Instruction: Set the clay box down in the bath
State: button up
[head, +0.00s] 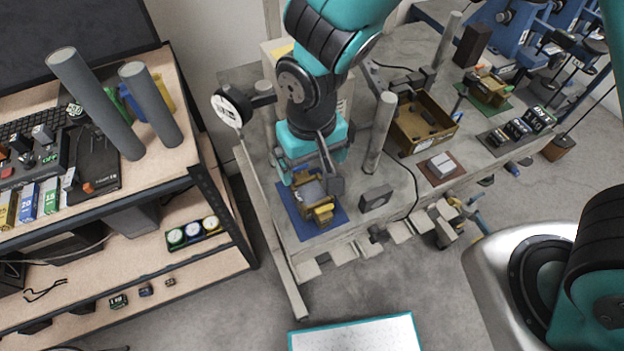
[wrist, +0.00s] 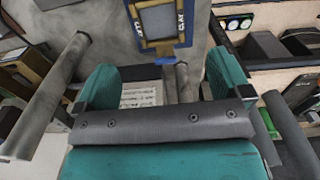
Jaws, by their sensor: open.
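The clay box (head: 322,213), yellow-brown with a grey top, sits on a blue mat at the near left end of the grey bench. In the wrist view the box (wrist: 186,22) shows at the top with CLAY lettering on its rim. My gripper (head: 308,172) is just above and behind the box and partly hides it. In the wrist view my gripper (wrist: 163,88) has its teal fingers wide apart with nothing held between them. A larger open olive-brown container (head: 407,139), likely the bath, stands farther right on the bench with dark items inside.
A grey post (head: 381,132) stands between the clay box and the open container. A dark grey block (head: 376,199) lies right of the box. A brown mat (head: 453,176) with pale blocks lies near the container. A wooden shelf (head: 225,262) is at left.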

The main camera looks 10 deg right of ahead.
aim_at(312, 193)
jog(key=shift+f+b, duration=4.45)
jog(key=shift+f, duration=1.15)
jog(key=c, duration=1.1)
jog(key=shift+r+p, duration=3.25)
jog(key=shift+r, duration=0.65)
jog(key=shift+s+f, duration=0.1)
